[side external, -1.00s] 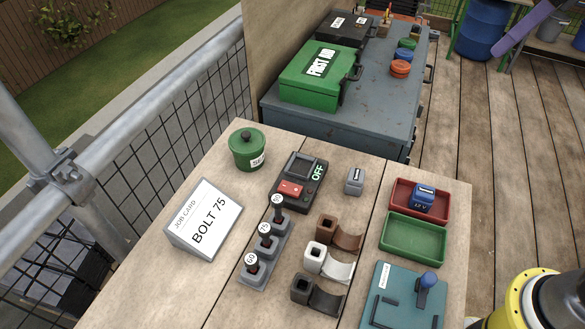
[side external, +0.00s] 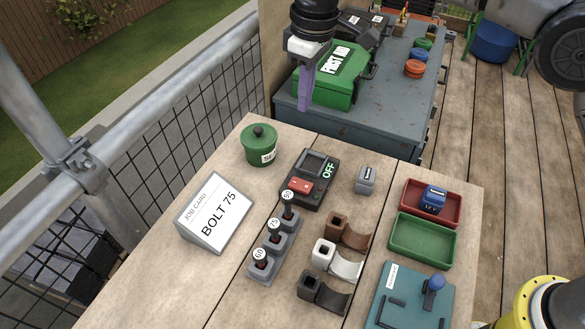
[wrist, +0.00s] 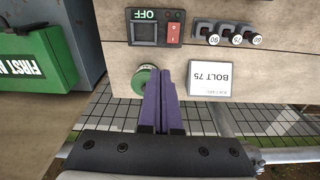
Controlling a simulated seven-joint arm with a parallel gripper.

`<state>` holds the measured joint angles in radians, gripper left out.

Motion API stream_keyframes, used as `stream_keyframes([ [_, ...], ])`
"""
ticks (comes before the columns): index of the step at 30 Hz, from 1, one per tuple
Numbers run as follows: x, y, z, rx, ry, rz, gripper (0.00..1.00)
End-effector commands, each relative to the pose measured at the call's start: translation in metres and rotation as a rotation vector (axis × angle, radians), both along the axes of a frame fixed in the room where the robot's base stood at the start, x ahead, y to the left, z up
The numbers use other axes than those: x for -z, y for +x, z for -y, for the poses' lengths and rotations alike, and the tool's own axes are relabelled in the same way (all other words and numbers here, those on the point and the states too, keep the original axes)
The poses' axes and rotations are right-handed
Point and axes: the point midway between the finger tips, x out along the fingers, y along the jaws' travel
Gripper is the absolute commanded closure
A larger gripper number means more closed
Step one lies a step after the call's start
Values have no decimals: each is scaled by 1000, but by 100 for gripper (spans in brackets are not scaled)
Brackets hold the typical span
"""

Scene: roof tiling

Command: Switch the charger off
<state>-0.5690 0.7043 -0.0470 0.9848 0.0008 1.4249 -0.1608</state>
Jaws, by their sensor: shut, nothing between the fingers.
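The charger (side external: 318,168) is a black box on the wooden bench, with a dark screen, a red rocker switch (side external: 300,186) and the word OFF beside the screen. It also shows at the top of the wrist view (wrist: 144,33), with its red switch (wrist: 174,32) at the right end. My gripper (side external: 304,107) has purple fingers pressed together, pointing down and empty. It is in the air, past the charger toward the green first aid box, apart from the switch. In the wrist view the fingers (wrist: 164,75) overlap the green pot's edge.
A lidded green pot (side external: 260,147) stands left of the charger. Three numbered posts (side external: 273,239) and a BOLT 75 card (side external: 214,212) are in front. A grey block (side external: 366,180), brackets and red and green trays (side external: 422,242) lie right. The first aid box (side external: 328,84) is behind.

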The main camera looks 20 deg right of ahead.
Motion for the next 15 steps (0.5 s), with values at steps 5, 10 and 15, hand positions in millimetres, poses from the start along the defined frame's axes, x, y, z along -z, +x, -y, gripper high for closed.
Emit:
stream_keyframes([
  [5,37,-10,-22,-42,-34,-52,100],
  [10,42,-15,-29,-57,-40,-58,100],
  [15,42,-15,-29,-56,-40,-58,100],
])
